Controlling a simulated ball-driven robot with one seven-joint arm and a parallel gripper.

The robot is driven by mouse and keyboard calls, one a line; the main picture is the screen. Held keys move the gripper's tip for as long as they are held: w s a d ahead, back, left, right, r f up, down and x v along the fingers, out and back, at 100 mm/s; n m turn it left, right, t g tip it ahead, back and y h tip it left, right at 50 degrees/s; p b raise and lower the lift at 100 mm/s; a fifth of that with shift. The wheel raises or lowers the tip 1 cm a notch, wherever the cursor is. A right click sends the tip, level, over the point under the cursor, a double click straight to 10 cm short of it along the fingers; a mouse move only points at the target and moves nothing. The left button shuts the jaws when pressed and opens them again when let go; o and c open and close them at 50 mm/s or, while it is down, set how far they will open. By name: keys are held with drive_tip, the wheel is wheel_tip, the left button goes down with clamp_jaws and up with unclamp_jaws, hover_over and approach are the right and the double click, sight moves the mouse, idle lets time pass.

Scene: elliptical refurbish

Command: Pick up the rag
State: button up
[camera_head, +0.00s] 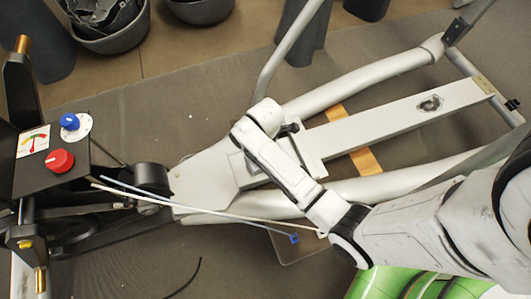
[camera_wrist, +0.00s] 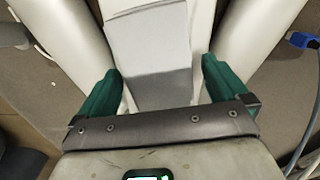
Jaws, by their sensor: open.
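I cannot make out a sure rag in either view. A crumpled grey, cloth-like bundle (camera_head: 103,14) sits in a dark round tub at the top left of the head view; I cannot tell whether it is the rag. My gripper (camera_wrist: 161,68) shows in the wrist view with its two green fingers wide apart and nothing held between them. Below and beyond the fingers lies a light grey metal beam (camera_wrist: 150,45). In the head view my arm reaches in from the right over the grey frame, and the fingers cannot be made out.
A large grey tubular frame (camera_head: 340,85) fills the middle of the floor. A black control box (camera_head: 85,160) with red and blue knobs stands at left. Dark tubs, including an empty-looking one (camera_head: 200,10), and dark cylinders (camera_head: 301,35) stand along the top.

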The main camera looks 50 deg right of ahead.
drive_tip(key=shift+f, duration=0.95)
drive_tip(key=shift+r, duration=0.1)
drive_tip(key=c, duration=1)
